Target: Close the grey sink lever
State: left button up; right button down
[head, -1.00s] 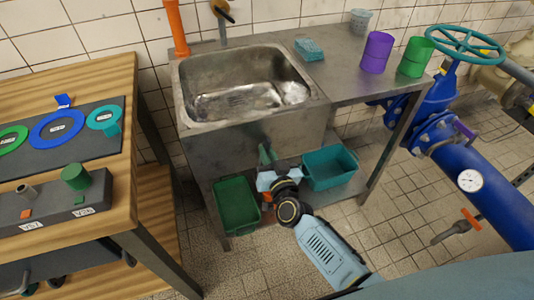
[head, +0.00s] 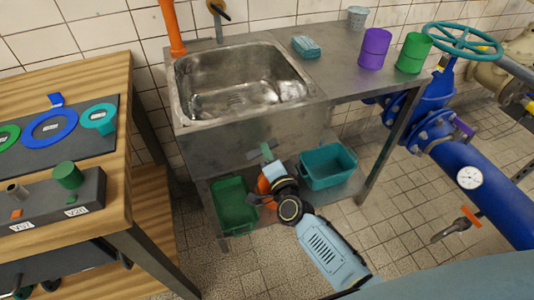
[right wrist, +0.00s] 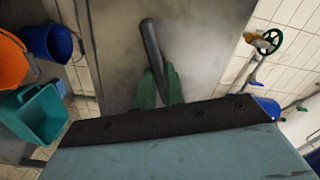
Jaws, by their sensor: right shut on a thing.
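The steel sink (head: 245,85) stands against the tiled wall, with its tap (head: 218,22) behind the basin. My right gripper (head: 267,150) is at the lower front of the sink, its green fingers pointing up at the metal. In the right wrist view, the dark grey sink lever (right wrist: 151,45) stands out against the sink's metal front. The green fingers of my right gripper (right wrist: 157,84) are shut around the lever's near end, which they partly hide. In the head view I cannot clearly make out the lever. My left gripper is not in view.
A green crate (head: 235,205) and a teal crate (head: 328,167) sit under the sink, beside my right wrist. A wooden bench (head: 115,215) stands at the left, and a large blue pipe (head: 480,175) runs at the right. A sponge (head: 306,46) lies on the counter.

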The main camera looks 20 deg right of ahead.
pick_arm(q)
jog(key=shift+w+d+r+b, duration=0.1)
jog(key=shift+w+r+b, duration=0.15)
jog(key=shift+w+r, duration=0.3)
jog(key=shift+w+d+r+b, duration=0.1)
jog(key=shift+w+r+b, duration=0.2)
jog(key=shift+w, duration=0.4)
pick_arm(e)
jog(key=shift+f+m, duration=0.15)
jog(key=shift+m, duration=0.8)
jog(key=shift+f+m, duration=0.1)
jog(key=shift+m, duration=0.85)
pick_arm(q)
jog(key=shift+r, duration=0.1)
pick_arm(e)
jog(key=c, duration=1.5)
grip_release()
